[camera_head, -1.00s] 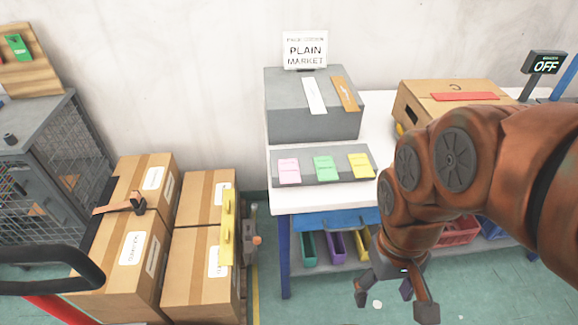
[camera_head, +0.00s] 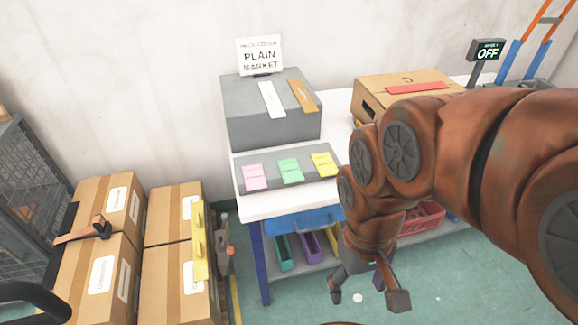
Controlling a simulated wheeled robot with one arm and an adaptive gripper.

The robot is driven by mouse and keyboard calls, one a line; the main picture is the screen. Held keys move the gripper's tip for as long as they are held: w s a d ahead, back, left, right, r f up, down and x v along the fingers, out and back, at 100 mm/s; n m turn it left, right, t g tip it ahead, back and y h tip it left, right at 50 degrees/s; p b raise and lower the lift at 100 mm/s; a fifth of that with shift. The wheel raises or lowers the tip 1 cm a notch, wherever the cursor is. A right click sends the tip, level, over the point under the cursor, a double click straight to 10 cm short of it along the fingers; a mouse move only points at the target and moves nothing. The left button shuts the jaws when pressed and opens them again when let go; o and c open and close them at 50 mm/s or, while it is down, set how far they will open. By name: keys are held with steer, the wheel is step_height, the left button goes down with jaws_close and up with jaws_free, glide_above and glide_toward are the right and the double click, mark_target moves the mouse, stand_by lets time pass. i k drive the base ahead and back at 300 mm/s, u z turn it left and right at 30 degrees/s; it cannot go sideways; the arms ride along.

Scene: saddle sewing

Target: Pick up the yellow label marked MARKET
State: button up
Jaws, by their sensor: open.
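The yellow label (camera_head: 324,164) lies at the right end of a grey slanted strip on the white table, beside a green label (camera_head: 290,170) and a pink label (camera_head: 255,177). Its print is too small to read. My gripper (camera_head: 364,295) is open and empty, fingers pointing down, in front of the table and lower in the picture than the yellow label. It is clear of the labels.
A cardboard box (camera_head: 371,88) with a red strip is to the right. Stacked cartons (camera_head: 172,260) stand left of the table (camera_head: 262,207).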

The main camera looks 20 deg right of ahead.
mark_target(324, 164)
steer(key=k, duration=1.25)
steer(key=u, duration=0.8)
steer(key=i, duration=0.95)
steer(key=z, duration=0.15)
